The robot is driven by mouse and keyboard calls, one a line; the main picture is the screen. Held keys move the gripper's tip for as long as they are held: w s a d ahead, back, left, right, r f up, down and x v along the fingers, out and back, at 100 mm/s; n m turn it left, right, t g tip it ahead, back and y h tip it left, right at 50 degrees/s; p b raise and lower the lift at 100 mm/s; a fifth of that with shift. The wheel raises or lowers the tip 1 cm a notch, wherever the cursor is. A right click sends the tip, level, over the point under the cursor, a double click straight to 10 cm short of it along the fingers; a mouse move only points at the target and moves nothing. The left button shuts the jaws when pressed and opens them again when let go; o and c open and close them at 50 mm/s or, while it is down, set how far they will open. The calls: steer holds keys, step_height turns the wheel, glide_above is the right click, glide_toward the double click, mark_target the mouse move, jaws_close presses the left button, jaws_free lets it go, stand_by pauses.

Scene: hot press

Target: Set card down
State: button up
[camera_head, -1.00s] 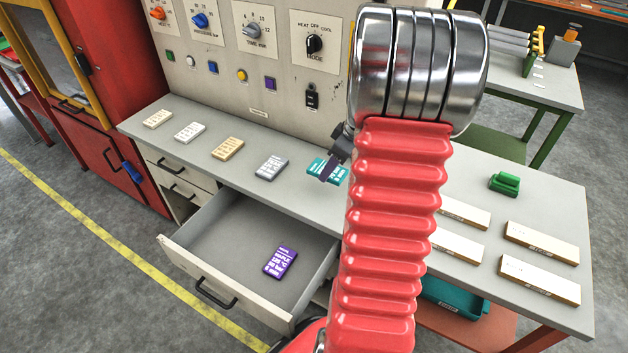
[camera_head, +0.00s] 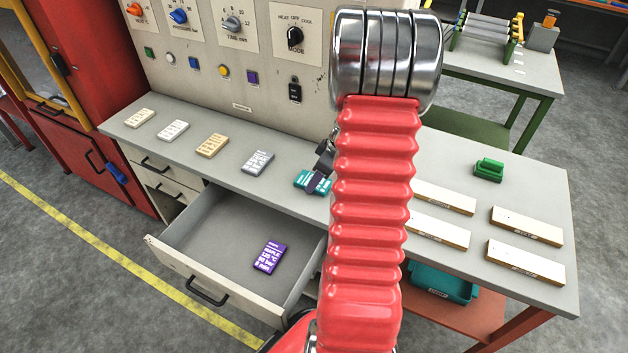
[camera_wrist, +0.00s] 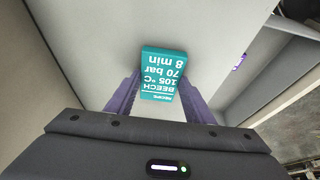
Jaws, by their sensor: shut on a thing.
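The teal card (camera_head: 313,181) is at the right end of the row of cards on the grey counter (camera_head: 225,170). In the wrist view the card (camera_wrist: 163,72) reads BEECH, 105 °C, 70 bar, 8 min, upside down. My gripper (camera_head: 319,181) is shut on the card; its purple fingers (camera_wrist: 160,104) hold the card's near part. The card is at or just above the counter surface; I cannot tell whether it touches. My red arm hides the counter to its right.
Grey (camera_head: 257,162), tan (camera_head: 211,146), white (camera_head: 173,131) and cream (camera_head: 140,118) cards lie to the left. An open drawer (camera_head: 190,237) below holds a purple card (camera_head: 270,258). The press panel (camera_head: 290,75) rises behind. Wooden boards (camera_head: 525,262) and a green object (camera_head: 488,170) lie right.

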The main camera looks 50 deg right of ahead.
steer(key=shift+f, duration=0.15)
steer(key=o, duration=1.1)
steer(key=v, duration=1.2)
